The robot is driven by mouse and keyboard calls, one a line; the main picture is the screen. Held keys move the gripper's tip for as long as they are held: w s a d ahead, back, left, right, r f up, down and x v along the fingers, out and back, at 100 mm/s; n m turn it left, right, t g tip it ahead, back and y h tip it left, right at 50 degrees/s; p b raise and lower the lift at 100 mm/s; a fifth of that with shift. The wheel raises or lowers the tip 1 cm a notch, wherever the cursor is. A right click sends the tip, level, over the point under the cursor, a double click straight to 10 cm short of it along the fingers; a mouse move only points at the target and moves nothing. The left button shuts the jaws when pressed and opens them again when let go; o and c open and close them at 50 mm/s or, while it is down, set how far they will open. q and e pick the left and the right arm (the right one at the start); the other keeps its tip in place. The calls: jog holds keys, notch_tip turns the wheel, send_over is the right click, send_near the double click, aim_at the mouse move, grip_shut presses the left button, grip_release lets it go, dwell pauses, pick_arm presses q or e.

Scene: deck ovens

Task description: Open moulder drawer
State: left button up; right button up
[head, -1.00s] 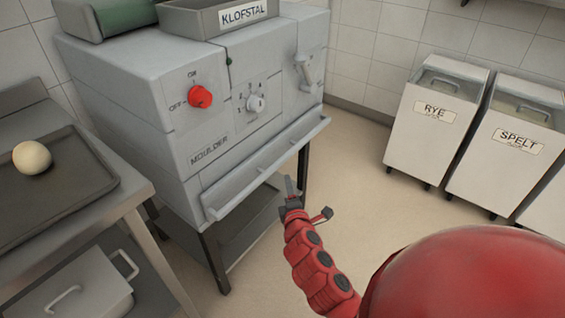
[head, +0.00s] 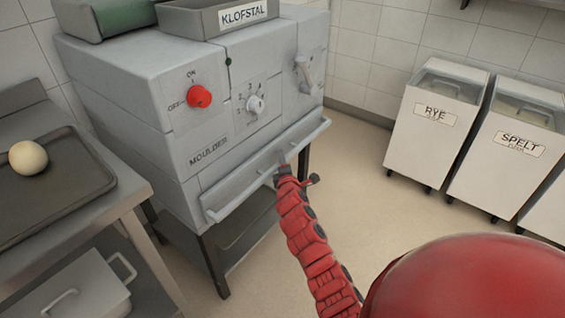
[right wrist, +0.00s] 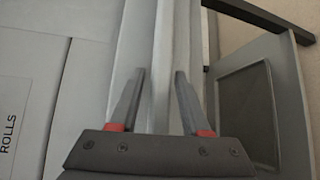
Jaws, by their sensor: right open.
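The grey moulder (head: 150,95) stands at the left in the head view, with a red on/off knob and a dial. Its drawer (head: 240,188) is a long, low front with a bar-like lip along its edge, and it looks closed. My right gripper (head: 281,160) is at the drawer's lip, right of its middle. In the right wrist view my right gripper (right wrist: 160,73) is open, its fingers on either side of a long grey edge (right wrist: 163,60), apparently the drawer's lip. Whether they touch it I cannot tell. My left gripper is out of view.
A steel table (head: 150,187) with a dark tray (head: 85,190) and a dough ball (head: 28,158) stands at the left. Rye (head: 405,145) and spelt (head: 490,180) bins stand at the right. The floor between is clear.

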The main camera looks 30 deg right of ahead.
grip_shut()
dwell(0.3)
dwell(1.2)
